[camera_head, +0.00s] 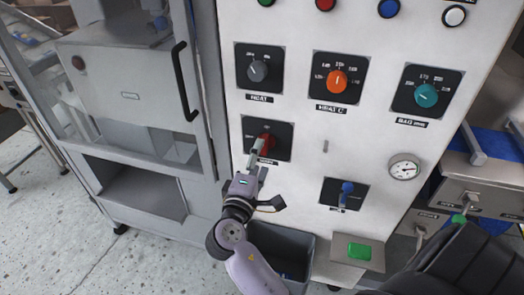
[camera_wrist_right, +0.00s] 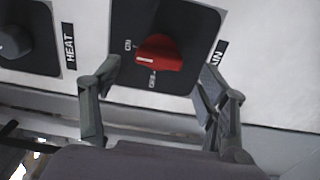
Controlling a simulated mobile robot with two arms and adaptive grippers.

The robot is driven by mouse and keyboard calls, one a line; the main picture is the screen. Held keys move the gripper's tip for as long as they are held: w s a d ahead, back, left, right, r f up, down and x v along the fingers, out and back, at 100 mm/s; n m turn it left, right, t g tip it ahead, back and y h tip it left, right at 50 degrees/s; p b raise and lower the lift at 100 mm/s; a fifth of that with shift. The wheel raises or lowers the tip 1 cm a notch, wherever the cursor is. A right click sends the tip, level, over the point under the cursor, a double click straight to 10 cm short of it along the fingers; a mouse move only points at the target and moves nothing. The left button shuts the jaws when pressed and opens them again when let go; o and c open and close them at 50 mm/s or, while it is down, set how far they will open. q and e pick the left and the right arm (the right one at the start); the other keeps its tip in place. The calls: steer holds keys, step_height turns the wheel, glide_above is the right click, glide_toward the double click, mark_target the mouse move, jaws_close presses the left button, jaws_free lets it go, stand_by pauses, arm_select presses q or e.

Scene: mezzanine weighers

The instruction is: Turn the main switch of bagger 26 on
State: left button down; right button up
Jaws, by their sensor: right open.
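The main switch is a red rotary knob (camera_head: 266,140) on a black square plate on the white panel, below the HEAT dial. In the right wrist view, the red knob (camera_wrist_right: 168,53) has a white mark pointing left in the picture, close to two small labels I cannot read surely. The plate's name label is partly hidden by a finger. My right gripper (camera_head: 258,162) is open, its fingers in front of the plate's lower part. In the wrist view its fingertips (camera_wrist_right: 160,73) stand on either side of the knob, with visible gaps. My left gripper is not in view.
Above are a grey HEAT dial (camera_head: 258,71), an orange dial (camera_head: 337,81) and a teal dial (camera_head: 426,95). A blue switch (camera_head: 347,192) and a gauge (camera_head: 404,168) are right. A black door handle (camera_head: 184,82) stands out left. A grey bin (camera_head: 300,240) is below.

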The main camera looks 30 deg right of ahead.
steer(key=shift+v, duration=1.75)
